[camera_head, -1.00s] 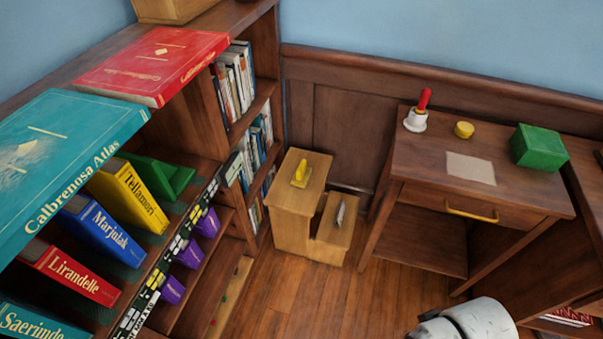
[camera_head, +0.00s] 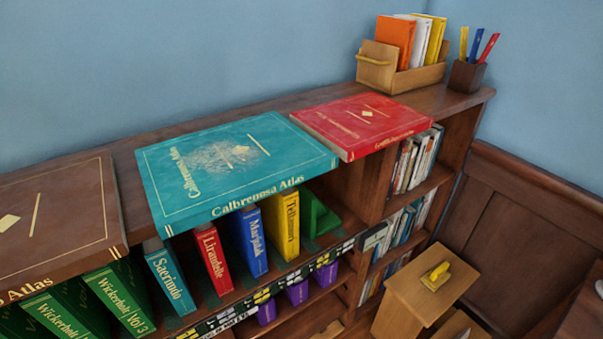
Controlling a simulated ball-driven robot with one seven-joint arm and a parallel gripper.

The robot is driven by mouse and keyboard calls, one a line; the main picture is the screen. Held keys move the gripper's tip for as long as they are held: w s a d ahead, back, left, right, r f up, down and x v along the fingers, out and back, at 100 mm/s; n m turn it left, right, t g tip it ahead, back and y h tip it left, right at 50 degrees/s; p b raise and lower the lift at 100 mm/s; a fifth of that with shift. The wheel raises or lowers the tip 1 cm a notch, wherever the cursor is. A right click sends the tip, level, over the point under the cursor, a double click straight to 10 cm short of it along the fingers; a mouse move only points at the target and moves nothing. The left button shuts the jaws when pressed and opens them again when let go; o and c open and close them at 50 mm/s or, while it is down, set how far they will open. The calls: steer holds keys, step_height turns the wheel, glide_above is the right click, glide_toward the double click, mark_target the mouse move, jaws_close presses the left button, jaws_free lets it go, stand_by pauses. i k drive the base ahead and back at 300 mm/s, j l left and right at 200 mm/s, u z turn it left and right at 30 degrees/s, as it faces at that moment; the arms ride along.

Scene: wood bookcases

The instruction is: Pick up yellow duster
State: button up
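A small yellow object (camera_head: 439,270), which looks like the yellow duster, lies on the top step of a wooden step stool (camera_head: 408,291). The stool stands at the right end of the bookcase, by the dark wall panelling. The duster has a raised yellow handle on a flat base. My gripper is not in view, so I cannot see its state.
A long bookcase (camera_head: 465,106) fills the left and middle. A teal atlas (camera_head: 232,165), a red book (camera_head: 362,124), a brown atlas (camera_head: 55,226), a file box (camera_head: 412,78) and a pen cup (camera_head: 467,76) are on top. A desk edge (camera_head: 582,318) shows at lower right.

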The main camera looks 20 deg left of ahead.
mark_target(437, 276)
steer(key=i+l, duration=0.1)
steer(key=i, duration=1.45)
steer(key=u, duration=0.05)
